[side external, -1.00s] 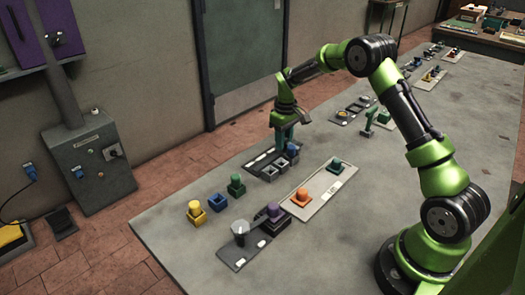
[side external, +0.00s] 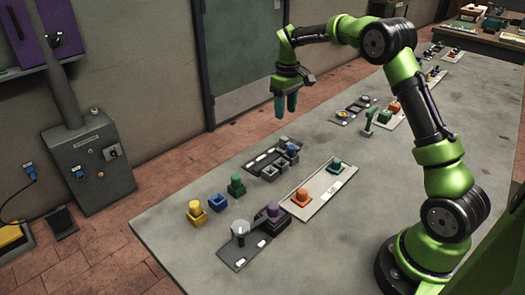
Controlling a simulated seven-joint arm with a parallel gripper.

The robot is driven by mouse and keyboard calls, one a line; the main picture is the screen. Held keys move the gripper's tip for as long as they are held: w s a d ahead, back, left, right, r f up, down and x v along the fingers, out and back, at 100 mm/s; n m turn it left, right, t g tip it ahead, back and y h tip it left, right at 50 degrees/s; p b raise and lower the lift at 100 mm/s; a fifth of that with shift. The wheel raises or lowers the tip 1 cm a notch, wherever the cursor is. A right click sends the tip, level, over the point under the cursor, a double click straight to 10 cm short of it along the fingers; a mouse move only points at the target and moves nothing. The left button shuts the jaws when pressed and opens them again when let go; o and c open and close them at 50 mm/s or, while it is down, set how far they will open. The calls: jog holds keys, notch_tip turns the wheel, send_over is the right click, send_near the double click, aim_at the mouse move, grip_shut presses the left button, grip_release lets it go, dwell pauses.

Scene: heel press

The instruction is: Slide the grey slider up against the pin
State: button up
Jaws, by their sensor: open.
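My gripper (side external: 285,104) is open and empty, its two teal fingers pointing down. It is raised above the far side of the table, clear of the parts below. Below it lies a dark rail plate (side external: 258,163) with pale marks. At the plate's right end stand a small grey upright piece (side external: 283,142) and a blue-grey block (side external: 292,151), close together. Grey square open frames sit just in front of them. Which of these is the slider and which the pin is too small to tell, as is whether they touch.
A light plate (side external: 322,190) carries an orange knob (side external: 302,196) and a green knob (side external: 335,166). Nearer are a purple knob (side external: 273,210) on a dark block and a grey round-topped piece (side external: 240,228). Yellow (side external: 195,211), blue (side external: 217,202) and green (side external: 236,185) parts stand left.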

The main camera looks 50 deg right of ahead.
notch_tip(320, 180, up, 5)
jog(key=shift+r, duration=0.15)
dwell(0.3)
jog(key=s+a+r+m+t+y, duration=0.1)
jog(key=s+a+r+m+t, duration=0.1)
jog(key=s+a, duration=0.7)
jog(key=s+a+r+m+t+y, duration=0.1)
jog(key=s+a+t, duration=0.4)
jog(key=s, duration=1.2)
jog(key=shift+a+r+m, duration=0.6)
jog(key=shift+a+r, duration=0.35)
jog(key=shift+a, duration=1.3)
